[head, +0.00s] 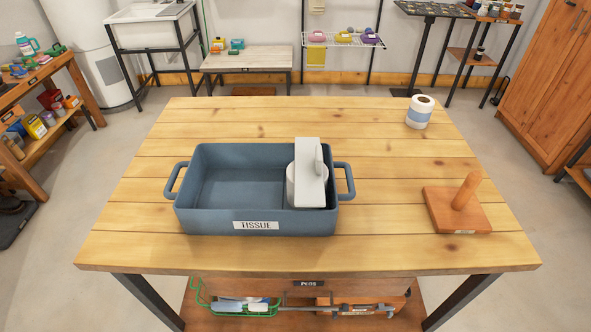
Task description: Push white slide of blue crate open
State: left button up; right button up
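The blue crate (203,219) stands on the wooden table, with a handle at each end and a "TISSUE" label on its front. The white slide (307,179) is a narrow panel lying front to back over the crate's right part, with a raised white grip on its right side. A rounded white thing shows below and beside the slide, mostly hidden by it. The crate's larger left part is uncovered and looks empty. Neither of my grippers is in the head view.
The wooden table (385,215) has clear room around the crate. A wooden peg stand (439,208) is at the right, and a paper roll with a blue band (419,112) is at the back right. A lower shelf holds a green basket (243,311).

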aim_at(309, 192)
jog(key=z, duration=0.05)
jog(key=k, duration=1.05)
jog(key=u, duration=0.8)
jog(key=i, duration=0.8)
jog(key=z, duration=0.5)
